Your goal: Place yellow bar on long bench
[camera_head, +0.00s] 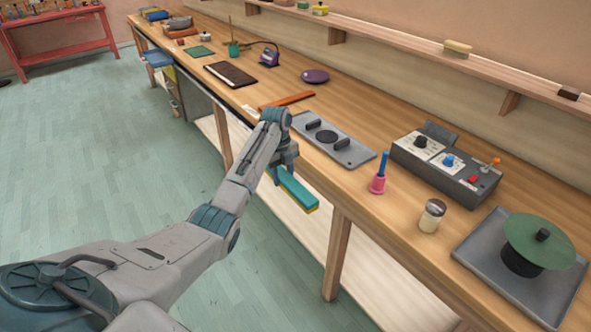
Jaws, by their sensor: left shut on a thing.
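The long bench (385,195) is a wooden worktop running from the far upper left to the near right. My left gripper (281,172) is shut on a bar (298,188) that is teal on top with a yellow strip along its lower edge. The bar is in front of the bench's front edge, beside it in the picture; its exact height relative to the top is hard to tell. The fingertips are partly hidden by the wrist. No all-yellow bar stands out on the bench. My right gripper is not in view.
A green disc (540,240) stands on a tray at right. Bare wood shows between them.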

